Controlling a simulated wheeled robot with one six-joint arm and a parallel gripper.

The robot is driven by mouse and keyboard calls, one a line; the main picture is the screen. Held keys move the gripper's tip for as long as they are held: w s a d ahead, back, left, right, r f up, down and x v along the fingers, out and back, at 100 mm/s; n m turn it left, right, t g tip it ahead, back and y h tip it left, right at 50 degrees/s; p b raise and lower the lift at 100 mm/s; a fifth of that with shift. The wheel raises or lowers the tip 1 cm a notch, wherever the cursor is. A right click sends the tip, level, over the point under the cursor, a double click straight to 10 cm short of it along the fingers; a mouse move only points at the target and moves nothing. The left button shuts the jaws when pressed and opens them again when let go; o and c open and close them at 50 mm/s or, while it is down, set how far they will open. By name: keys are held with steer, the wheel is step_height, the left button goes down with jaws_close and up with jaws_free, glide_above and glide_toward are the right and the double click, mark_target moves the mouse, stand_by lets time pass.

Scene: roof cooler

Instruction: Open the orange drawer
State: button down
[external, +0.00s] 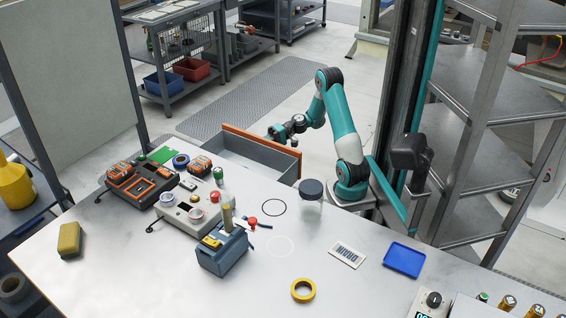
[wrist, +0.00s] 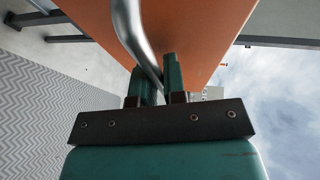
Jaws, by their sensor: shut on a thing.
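The orange drawer (external: 258,147) is pulled out from the far side of the workbench. Its grey inside shows in the external view, and the part I can see looks empty. Its orange front panel (wrist: 196,28) fills the top of the wrist view. A curved metal handle (wrist: 130,30) stands out from that panel. My gripper (wrist: 160,75) is shut on the handle, with the bar between its two green fingers. In the external view my gripper (external: 277,131) is at the outer side of the drawer front, and the handle is hidden there.
The workbench top (external: 130,235) carries a jar with a dark lid (external: 311,190), a blue tray (external: 404,260), yellow tape (external: 303,290) and a blue-grey tool holder (external: 222,250). A shelf rack (external: 480,130) stands at the right. The floor beyond the drawer is clear.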

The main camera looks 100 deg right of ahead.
steer(key=shift+s+d+p, duration=0.6)
steer(key=shift+s+d, duration=1.1)
steer(key=c, duration=1.5)
jaws_free()
steer(key=p+v, duration=1.2)
steer(key=v, duration=0.5)
steer(key=shift+s, duration=0.2)
